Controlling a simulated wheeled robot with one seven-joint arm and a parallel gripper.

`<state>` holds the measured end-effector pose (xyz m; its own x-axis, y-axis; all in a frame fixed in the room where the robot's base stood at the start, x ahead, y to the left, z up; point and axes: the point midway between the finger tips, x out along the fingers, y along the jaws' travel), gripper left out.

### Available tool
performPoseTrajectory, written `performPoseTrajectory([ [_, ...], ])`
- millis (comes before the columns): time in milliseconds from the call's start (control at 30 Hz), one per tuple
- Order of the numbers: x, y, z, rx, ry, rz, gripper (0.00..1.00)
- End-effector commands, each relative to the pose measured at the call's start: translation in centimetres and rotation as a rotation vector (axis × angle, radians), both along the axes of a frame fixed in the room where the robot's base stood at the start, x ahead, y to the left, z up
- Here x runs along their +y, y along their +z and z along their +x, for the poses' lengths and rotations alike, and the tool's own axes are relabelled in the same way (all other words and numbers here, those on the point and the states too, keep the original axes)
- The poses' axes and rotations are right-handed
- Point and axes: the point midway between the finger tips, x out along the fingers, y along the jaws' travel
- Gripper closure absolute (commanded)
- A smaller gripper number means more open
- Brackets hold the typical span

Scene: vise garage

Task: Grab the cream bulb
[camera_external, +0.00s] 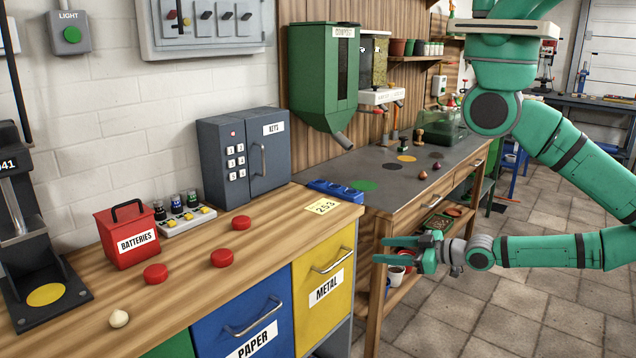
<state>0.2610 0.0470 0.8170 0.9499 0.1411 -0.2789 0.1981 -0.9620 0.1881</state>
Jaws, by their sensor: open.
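The cream bulb (119,318) is a small, pale, rounded thing with a slight tip. It sits on the wooden counter (190,325) near its front edge at the lower left. My gripper (386,250) is open, with its fingers pointing left and nothing seen between them. It is in front of the wooden workbench's end, beyond the counter's right side and well apart from the bulb. Nothing hides the bulb.
Red discs (221,258) lie around the bulb's right and back. A red batteries box (127,237) stands behind it, and a black stand (42,290) is at its left. A grey key safe (240,155) stands farther back. Blue (205,335) and yellow (335,262) drawers front the counter.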

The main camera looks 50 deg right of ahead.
Motion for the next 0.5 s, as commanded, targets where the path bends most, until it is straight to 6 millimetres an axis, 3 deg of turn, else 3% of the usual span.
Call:
performPoseTrajectory([
  [200,7.3,-5.4,3.8,-0.01,0.26,-0.255,0.51],
  [367,12.6,-8.3,5.8,-0.042,0.422,-0.437,0.51],
  [500,18.0,-10.3,7.3,-0.094,0.565,-0.614,0.51],
])
